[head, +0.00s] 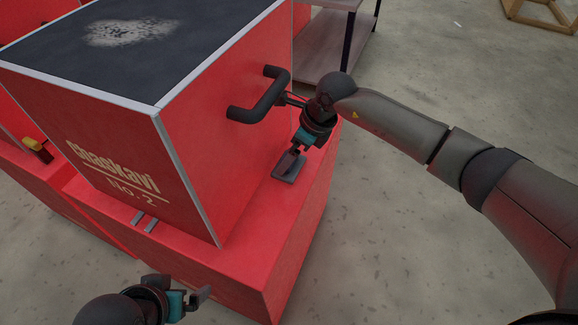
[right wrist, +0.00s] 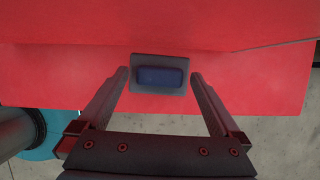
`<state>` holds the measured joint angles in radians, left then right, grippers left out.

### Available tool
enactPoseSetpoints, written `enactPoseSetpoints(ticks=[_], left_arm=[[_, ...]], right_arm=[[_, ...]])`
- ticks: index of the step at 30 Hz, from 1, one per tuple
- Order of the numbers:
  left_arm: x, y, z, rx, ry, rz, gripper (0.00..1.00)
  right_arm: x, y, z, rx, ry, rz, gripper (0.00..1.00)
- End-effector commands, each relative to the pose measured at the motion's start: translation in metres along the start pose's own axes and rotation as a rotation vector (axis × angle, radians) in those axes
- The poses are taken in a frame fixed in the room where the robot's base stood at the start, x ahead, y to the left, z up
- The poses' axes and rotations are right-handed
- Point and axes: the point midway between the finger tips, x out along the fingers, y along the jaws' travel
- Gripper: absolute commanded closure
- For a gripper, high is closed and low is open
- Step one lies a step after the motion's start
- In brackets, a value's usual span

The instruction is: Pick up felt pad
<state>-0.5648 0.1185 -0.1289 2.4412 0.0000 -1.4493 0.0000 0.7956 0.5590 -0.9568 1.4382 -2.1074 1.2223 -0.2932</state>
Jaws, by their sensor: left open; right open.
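The felt pad (right wrist: 160,77) appears to be the dark blue rounded block lying on a grey square plate (right wrist: 160,58) on the red ledge. In the head view the plate (head: 287,174) sits on the ledge right of the big red box, with the block partly hidden by my right gripper (head: 293,152). In the right wrist view my right gripper (right wrist: 160,74) is open, with one finger on each side of the plate and the block between them, not closed on it. My left gripper (head: 180,288) is open and empty at the bottom left, in front of the red base.
The red box (head: 205,120) with a dark top stands left of the pad. Its black handle (head: 262,98) juts out close to my right wrist. The red ledge (head: 262,225) is bare in front of the plate. Grey floor (head: 400,240) lies to the right.

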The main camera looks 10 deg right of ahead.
Motion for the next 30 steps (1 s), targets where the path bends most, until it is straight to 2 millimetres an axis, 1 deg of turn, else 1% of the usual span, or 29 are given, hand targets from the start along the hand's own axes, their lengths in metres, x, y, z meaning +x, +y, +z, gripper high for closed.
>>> enactPoseSetpoints(ticks=[4,11,14,30], left_arm=[[-0.0053,-0.0002,-0.0012,0.0,0.009,-0.001,0.0],[-0.0064,-0.0003,-0.0015,0.0,0.009,-0.001,0.0],[-0.0063,-0.0003,-0.0015,0.0,0.009,-0.001,0.0],[-0.0062,-0.0004,-0.0016,-0.001,0.01,-0.001,0.0]], right_arm=[[0.0042,0.0002,0.0001,0.0,-0.001,0.0,0.0],[0.0039,0.0001,0.0002,0.0,-0.001,0.0,0.0],[0.0039,0.0001,0.0001,0.0,0.0,0.001,0.1],[0.0039,0.0001,-0.0003,0.0,0.0,0.0,0.71]])
